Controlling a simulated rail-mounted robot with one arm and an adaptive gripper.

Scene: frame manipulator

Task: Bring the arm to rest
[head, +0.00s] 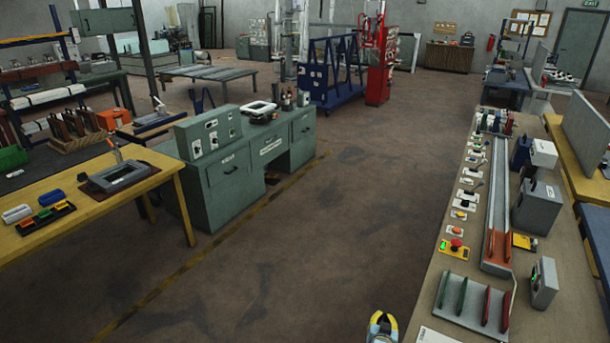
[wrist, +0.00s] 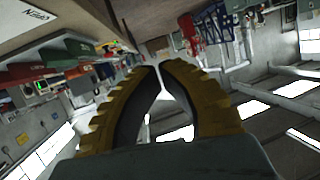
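My gripper (head: 382,327) shows at the bottom edge of the head view, with yellow outer fingers, beside the near left edge of the right-hand bench. Most of my arm is out of the picture. In the wrist view the two ribbed yellow fingers with dark inner pads fill the middle, and my gripper (wrist: 160,66) has its tips together or nearly so. Nothing is seen held between them. The wrist camera is turned so that the room appears tilted, with ceiling lights at the lower right.
The right-hand bench (head: 421,318) carries a rack with green and red plates (head: 473,303), a long rail (head: 497,200) and a grey box with a green light (head: 543,282). A wooden table (head: 140,190) and green cabinet (head: 235,180) stand left. The floor (head: 330,240) between is clear.

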